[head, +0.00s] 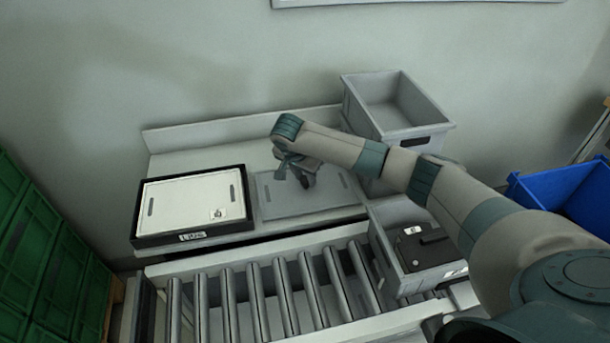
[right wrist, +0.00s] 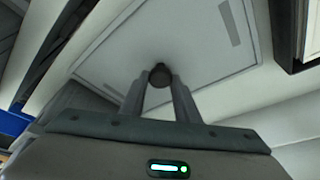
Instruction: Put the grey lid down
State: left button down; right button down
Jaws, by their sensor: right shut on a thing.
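The grey lid (head: 335,196) is a flat rectangular plate with dark slots near its ends. It lies level at the bench top, just right of the black-rimmed box; I cannot tell whether it touches the bench. My right gripper (head: 303,178) is above its middle. In the right wrist view the lid (right wrist: 195,48) fills the upper middle, and the right gripper (right wrist: 159,80) is shut on its dark round knob (right wrist: 160,74). My arm and gripper hide part of the lid in the head view. My left gripper is not in view.
The black box with a white lid (head: 138,238) stands left on the bench (head: 195,158). A grey crate (head: 360,118) stands behind right. A blue bin (head: 550,185) is right; green crates (head: 40,250) are left.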

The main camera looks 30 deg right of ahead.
jog(key=shift+f, duration=0.1)
jog(key=c, duration=1.4)
grip_release()
jog(key=shift+o, duration=0.2)
jog(key=b+v, duration=0.2)
jog(key=v, duration=1)
